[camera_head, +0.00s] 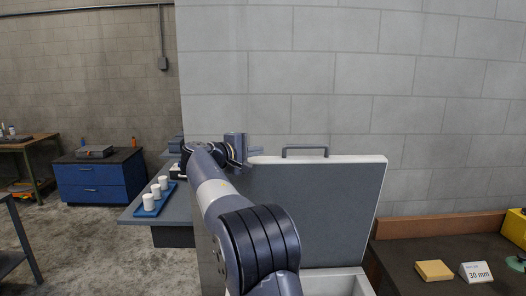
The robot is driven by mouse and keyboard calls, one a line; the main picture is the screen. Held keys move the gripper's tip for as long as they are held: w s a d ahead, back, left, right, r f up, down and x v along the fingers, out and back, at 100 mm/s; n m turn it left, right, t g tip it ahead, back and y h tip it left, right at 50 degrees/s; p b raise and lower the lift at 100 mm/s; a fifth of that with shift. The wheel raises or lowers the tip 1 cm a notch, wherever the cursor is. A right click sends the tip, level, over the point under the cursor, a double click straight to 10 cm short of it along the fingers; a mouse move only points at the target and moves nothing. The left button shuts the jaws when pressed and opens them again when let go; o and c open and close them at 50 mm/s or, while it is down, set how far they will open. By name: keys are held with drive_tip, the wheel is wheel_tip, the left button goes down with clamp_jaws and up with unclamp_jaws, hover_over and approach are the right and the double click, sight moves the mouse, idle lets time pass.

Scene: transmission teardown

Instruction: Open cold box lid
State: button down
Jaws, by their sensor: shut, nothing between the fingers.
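The cold box lid (315,210) is a grey panel with a pale edge. It stands raised, close to upright, behind the box opening, with its inner face toward me. Its dark bar handle (305,149) shows above the top edge. The cold box (338,281) shows a white rim at the bottom of the view; most of its inside is out of frame or hidden by my arm. My gripper (254,151) is shut and empty at the lid's top left corner, left of the handle. I cannot tell whether it touches the lid.
A grey block wall stands behind the lid. At the left, a grey table (180,213) bears a blue tray with white cylinders (155,191). A blue cabinet (90,182) stands farther back.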

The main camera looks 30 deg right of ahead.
sight(276, 160)
drive_tip(key=p+x, duration=0.3)
drive_tip(key=x, duration=0.5)
drive_tip(key=shift+d, duration=0.2)
drive_tip(key=shift+w+d+f, duration=0.15)
drive_tip(key=shift+w+d, duration=0.1)
drive_tip(key=shift+d, duration=0.25)
drive_tip(key=shift+f, duration=0.1)
drive_tip(key=b, duration=0.1)
drive_tip(key=s+b, duration=0.1)
drive_tip(key=b, duration=0.1)
drive_tip(key=shift+s+a+f, duration=0.2)
drive_tip(key=shift+a+f, duration=0.1)
drive_tip(key=shift+a, duration=0.05)
drive_tip(key=shift+m+h, duration=0.4)
drive_tip(key=shift+m, duration=0.1)
drive_tip(key=s+b, duration=0.1)
drive_tip(key=b, duration=0.1)
drive_tip(key=s+a+b, duration=0.1)
drive_tip(key=s+b, duration=0.1)
drive_tip(key=b, duration=0.1)
drive_tip(key=s+a+f+b, duration=0.1)
drive_tip(key=s+b, duration=0.1)
drive_tip(key=b, duration=0.1)
drive_tip(key=shift+a, duration=0.25)
drive_tip(key=shift+s+a+r+t+b, duration=0.1)
drive_tip(key=shift+s+a+t+b, duration=0.25)
drive_tip(key=shift+s+b, duration=0.6)
drive_tip(key=shift+w, duration=0.15)
